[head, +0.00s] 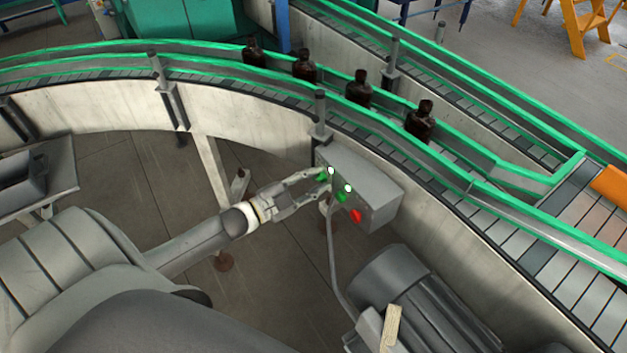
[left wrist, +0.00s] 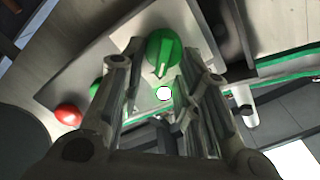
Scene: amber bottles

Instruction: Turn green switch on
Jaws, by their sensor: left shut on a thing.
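The grey control box (head: 378,190) stands beside the conveyor in the head view. Its front carries a green switch (head: 323,175), a second green control (head: 341,196), a red button (head: 356,216) and two white lights. My left gripper (head: 318,178) reaches it from the left, its fingers shut on the green switch. In the left wrist view the round green switch (left wrist: 162,50) lies at the fingertips, with its ridge pointing down toward a white light (left wrist: 164,93). The fingers partly hide the panel. The red button (left wrist: 68,113) is at the left. My right gripper is out of view.
A curved conveyor with green rails (head: 230,70) runs behind the box. Several dark amber bottles (head: 358,88) stand on it in a row. A grey motor (head: 405,300) sits below the box, near its post. Open floor lies left of the box.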

